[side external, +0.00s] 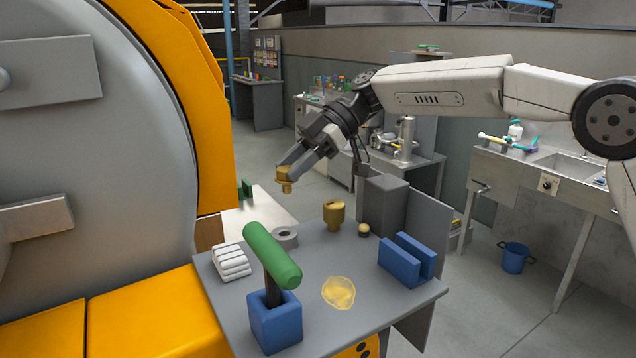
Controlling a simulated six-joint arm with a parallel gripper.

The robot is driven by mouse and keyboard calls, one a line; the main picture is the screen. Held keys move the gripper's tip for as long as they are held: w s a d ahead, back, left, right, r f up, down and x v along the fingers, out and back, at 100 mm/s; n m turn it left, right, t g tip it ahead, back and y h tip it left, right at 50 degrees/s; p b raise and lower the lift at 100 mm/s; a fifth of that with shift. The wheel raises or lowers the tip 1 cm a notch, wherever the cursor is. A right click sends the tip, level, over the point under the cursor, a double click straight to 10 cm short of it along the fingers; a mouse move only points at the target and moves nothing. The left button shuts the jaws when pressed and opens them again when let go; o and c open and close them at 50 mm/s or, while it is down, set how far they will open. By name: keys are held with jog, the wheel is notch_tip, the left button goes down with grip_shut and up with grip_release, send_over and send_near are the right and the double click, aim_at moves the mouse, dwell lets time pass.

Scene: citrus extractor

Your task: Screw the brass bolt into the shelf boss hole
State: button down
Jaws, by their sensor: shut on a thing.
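My gripper (293,166) is above the far left part of the grey shelf (232,308), pointing down and to the left. Its jaws are shut on the brass bolt (285,180). The bolt has a wide head and a narrower shank hanging below, clear of the shelf. A grey ring (285,237) lies on the shelf below the bolt. A brass stepped cylinder (334,216) stands upright to the right of the ring. I cannot tell which part is the boss, and its hole is not clearly visible.
A green-handled tool (271,256) stands in a blue block (274,322) at the front. A stack of white pieces (231,261) is at left, and a blue slotted block (407,261) at right. A yellow patch (339,292) lies between. The large grey drum (90,140) borders the left.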

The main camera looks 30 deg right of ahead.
jog(key=shift+w+a+f, duration=0.1)
jog(key=shift+w+a, duration=0.1)
jog(key=shift+a, duration=0.15)
jog(key=shift+f, duration=0.2)
send_over(292, 230)
jog(key=shift+f, duration=2.7)
jog(key=shift+f, duration=1.5)
jog(key=shift+c, duration=1.1)
grip_release()
jog(key=shift+r, duration=0.1)
